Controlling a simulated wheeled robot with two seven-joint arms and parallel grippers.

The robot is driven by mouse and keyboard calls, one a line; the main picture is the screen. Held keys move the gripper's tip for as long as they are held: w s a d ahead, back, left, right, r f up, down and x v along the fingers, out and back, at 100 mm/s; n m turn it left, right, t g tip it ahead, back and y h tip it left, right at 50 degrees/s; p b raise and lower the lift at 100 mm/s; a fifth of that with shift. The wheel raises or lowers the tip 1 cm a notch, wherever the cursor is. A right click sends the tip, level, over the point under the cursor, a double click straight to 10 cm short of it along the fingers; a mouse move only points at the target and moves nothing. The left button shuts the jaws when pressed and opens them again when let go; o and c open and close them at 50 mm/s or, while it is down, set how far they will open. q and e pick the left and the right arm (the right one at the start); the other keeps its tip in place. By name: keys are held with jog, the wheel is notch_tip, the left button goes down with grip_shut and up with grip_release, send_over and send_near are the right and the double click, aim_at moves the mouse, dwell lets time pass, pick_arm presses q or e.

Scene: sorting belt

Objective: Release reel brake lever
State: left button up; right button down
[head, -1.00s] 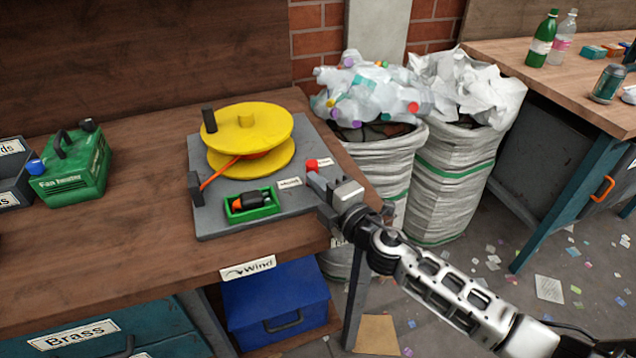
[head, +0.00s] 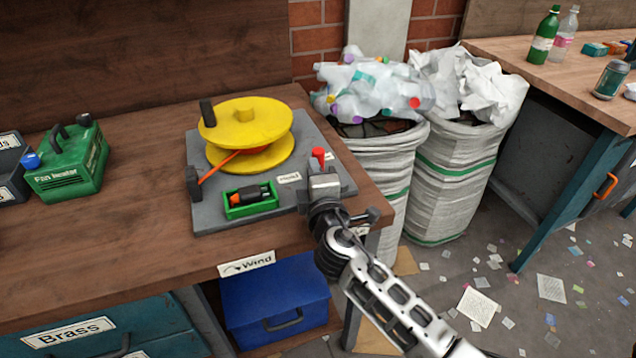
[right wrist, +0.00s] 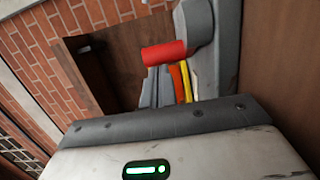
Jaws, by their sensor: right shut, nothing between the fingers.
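The reel (head: 245,128) is yellow with two discs and stands on a grey base plate (head: 208,217) on the bench. An orange strap runs from it to a dark post at the plate's left. The brake lever's red knob (head: 318,155) stands at the plate's right side, beside a small label (head: 289,177). In the right wrist view the red knob (right wrist: 163,53) is large and close, on a grey part. My right gripper (head: 321,176) is shut and empty, right at the lever; I cannot tell whether it touches. The lever's lower part is hidden behind it. My left gripper is not in view.
A green tray (head: 250,211) holding a dark and orange item lies on the plate. Filled sacks (head: 378,165) stand beyond the bench's right edge. Bare bench top lies between heater and plate.

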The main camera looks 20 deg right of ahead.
jog(key=shift+w+d+m+h, duration=0.1)
jog(key=shift+w+m+h, duration=0.25)
jog(key=shift+h, duration=0.25)
jog(key=shift+w+b, duration=0.1)
jog(key=shift+b, duration=0.25)
jog(key=shift+w+d, duration=0.1)
